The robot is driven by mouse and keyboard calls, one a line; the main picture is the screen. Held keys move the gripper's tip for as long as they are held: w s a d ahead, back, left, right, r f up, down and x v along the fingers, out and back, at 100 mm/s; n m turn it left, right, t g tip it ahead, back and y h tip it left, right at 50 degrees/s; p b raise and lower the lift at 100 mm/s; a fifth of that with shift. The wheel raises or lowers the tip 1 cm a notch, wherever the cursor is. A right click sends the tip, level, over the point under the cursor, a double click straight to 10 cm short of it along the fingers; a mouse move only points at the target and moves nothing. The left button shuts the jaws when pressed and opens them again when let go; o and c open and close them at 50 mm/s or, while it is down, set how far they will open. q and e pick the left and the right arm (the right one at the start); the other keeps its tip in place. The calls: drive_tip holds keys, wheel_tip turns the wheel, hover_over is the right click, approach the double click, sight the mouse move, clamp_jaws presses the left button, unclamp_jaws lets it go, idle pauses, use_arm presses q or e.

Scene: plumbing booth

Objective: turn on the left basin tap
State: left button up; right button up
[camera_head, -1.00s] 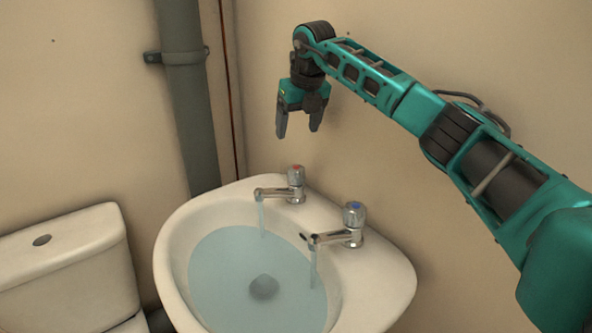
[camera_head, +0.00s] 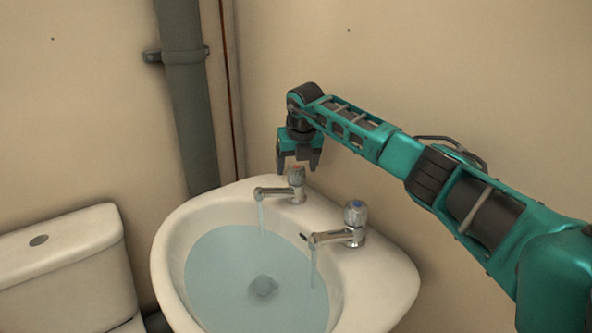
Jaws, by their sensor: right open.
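The left basin tap (camera_head: 279,192) is chrome with a red-marked knob and stands on the back rim of the white basin (camera_head: 385,285). A thin stream of water falls from its spout. The right basin tap (camera_head: 341,233) has a blue-marked knob, and water runs from it too. My right gripper (camera_head: 297,166) points down at the left tap's knob, its open fingers on either side of the knob's top. I cannot tell whether they touch it. My left gripper is out of view.
Water (camera_head: 230,275) stands in the basin over a dark round drain. A white toilet cistern (camera_head: 70,255) is at the left. A grey pipe (camera_head: 187,100) runs up the wall behind the basin. The wall is close behind the taps.

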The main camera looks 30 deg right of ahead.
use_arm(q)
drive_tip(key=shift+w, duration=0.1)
use_arm(e)
drive_tip(key=shift+x, duration=0.9)
drive_tip(key=shift+r, duration=0.1)
drive_tip(key=c, duration=1)
drive_tip(key=shift+o, duration=0.2)
